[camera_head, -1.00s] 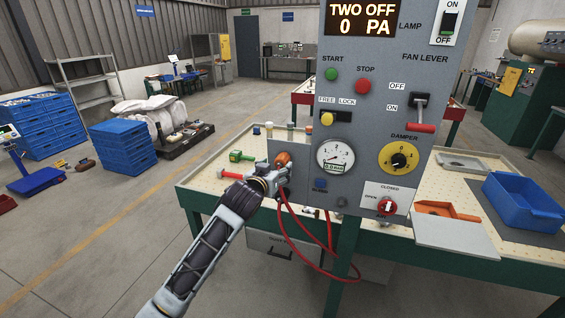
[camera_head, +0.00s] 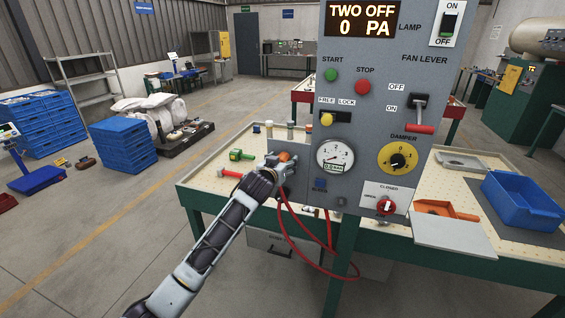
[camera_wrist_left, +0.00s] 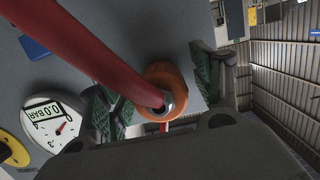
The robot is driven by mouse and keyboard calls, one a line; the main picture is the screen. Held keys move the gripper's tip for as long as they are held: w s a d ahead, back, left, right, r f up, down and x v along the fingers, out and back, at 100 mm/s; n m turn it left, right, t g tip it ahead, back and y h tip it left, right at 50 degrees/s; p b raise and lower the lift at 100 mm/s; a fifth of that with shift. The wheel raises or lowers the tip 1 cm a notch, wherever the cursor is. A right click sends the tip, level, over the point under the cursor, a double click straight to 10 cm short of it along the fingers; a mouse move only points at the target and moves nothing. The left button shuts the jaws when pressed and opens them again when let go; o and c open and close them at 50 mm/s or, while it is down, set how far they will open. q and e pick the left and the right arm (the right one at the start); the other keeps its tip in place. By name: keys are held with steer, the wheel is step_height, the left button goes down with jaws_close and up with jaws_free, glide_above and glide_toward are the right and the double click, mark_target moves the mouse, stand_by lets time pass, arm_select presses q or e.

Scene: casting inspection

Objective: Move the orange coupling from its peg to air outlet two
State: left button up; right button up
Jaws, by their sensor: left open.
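The orange coupling (camera_head: 284,156) sits on the left side of the grey panel (camera_head: 362,75), with a red hose hanging below it. In the left wrist view the orange coupling (camera_wrist_left: 165,88) has a metal end from which the red hose (camera_wrist_left: 95,45) runs to the upper left. My left gripper (camera_head: 279,162) is at the coupling. In the wrist view its green-padded fingers (camera_wrist_left: 158,95) stand apart on either side of the coupling, with gaps visible. The peg is hidden behind the coupling. I cannot make out air outlet two. My right gripper is not in view.
A green part (camera_head: 240,155) and a red-headed bolt (camera_head: 229,173) lie on the table left of the arm. A blue tray (camera_head: 522,202) stands at the right.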

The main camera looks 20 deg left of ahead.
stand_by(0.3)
arm_select(q)
steer(key=c, duration=0.9)
steer(key=shift+o, duration=1.3)
steer(key=c, duration=0.6)
steer(key=shift+s+p, duration=0.45)
steer(key=shift+s, duration=0.65)
steer(key=shift+s, duration=0.7)
steer(key=shift+s+p, duration=0.1)
steer(key=shift+p, duration=0.2)
